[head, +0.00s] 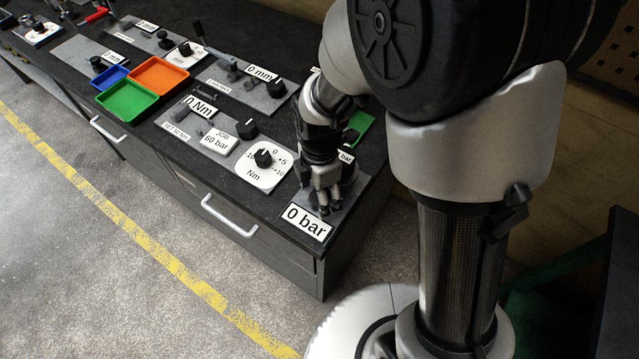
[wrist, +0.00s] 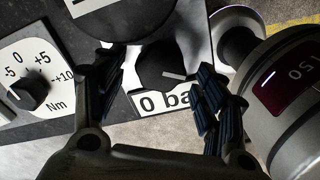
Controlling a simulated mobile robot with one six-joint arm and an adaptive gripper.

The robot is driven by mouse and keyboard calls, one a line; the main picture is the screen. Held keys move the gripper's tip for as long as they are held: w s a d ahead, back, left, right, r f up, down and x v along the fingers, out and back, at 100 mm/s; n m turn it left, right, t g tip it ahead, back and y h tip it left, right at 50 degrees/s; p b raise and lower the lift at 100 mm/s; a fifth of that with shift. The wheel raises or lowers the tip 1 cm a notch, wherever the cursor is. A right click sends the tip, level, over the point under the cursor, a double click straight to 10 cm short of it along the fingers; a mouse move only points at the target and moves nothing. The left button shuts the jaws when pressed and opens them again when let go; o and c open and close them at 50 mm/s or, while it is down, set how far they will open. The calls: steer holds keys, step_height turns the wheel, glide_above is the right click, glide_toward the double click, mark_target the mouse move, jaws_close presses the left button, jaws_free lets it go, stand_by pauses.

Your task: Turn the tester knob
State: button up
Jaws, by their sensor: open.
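A black round knob (wrist: 163,62) with a white pointer line sits on a pale plate beside a white "0 bar" label (wrist: 165,100) in the wrist view. My gripper (wrist: 160,75) is open, one finger on each side of this knob in the picture. I cannot tell if the fingers touch it. In the head view my gripper (head: 325,203) points down over the plate at the bench's near right corner, just behind the "0 bar" label (head: 306,222). There the gripper hides the knob.
A cylinder with a dark red display (wrist: 288,82) stands close to the right finger in the wrist view. A silver round part with a black centre (wrist: 238,45) is beside it. A white Nm dial (head: 262,165) is to the left in the head view. Green (head: 125,101) and orange (head: 158,75) trays lie farther along.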

step_height(320, 180, up, 12)
stand_by(0.4)
steer(key=shift+f, duration=0.1)
